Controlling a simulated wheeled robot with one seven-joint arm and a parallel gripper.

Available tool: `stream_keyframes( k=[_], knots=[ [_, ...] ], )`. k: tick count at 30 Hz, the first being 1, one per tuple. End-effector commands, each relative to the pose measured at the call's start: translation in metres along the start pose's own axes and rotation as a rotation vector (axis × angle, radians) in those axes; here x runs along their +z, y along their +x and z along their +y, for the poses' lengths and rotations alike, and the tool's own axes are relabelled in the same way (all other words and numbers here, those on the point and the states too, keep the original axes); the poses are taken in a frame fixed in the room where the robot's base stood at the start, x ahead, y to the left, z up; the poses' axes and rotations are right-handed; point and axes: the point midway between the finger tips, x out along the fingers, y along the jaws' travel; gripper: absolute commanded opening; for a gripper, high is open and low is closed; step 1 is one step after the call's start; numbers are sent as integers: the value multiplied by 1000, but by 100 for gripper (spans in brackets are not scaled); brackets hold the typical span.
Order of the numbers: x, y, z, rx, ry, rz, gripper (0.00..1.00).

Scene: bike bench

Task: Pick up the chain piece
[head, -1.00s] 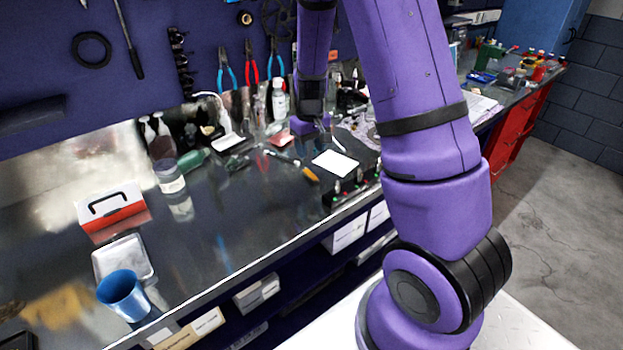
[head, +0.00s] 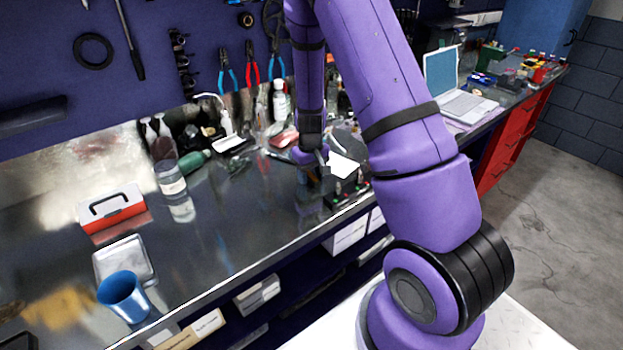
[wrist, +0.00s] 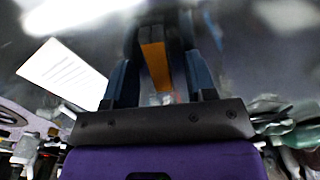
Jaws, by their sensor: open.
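I cannot make out the chain piece for certain in either view. My gripper (head: 318,160) is low over the bench top in the head view, beside a white card, and its fingertips are hard to see there. In the wrist view my gripper (wrist: 162,75) is open, with dark blue fingers on either side of a dark piece with an orange face (wrist: 154,64). I cannot tell whether a finger touches this piece. My gripper and arm hide part of the bench behind them.
The white card (head: 343,166) lies right of my gripper, close to a black block with several knobs (head: 346,190). Bottles (head: 280,101) and a small white lamp (head: 226,124) stand behind. A red-and-white box (head: 110,207) and a blue cup (head: 122,295) stand at left.

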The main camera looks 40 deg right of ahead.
Motion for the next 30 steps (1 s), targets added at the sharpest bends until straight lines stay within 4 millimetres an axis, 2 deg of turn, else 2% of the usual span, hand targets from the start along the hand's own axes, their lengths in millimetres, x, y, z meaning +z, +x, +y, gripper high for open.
stream_keyframes(
  k=[4, 9, 11, 19, 22, 26, 30],
  knots=[
    [0, 0, 0, 0, 0, 0, 51],
    [0, 0, 0, 0, 0, 0, 12],
    [0, -1, 0, 0, 0, 0, 0],
    [0, -2, 0, 0, 0, 1, 0],
    [-1, -8, 0, 0, 1, 3, 0],
    [-1, -26, 0, 1, -1, 5, 0],
    [-1, -52, 0, 0, -1, 5, 0]
  ],
)
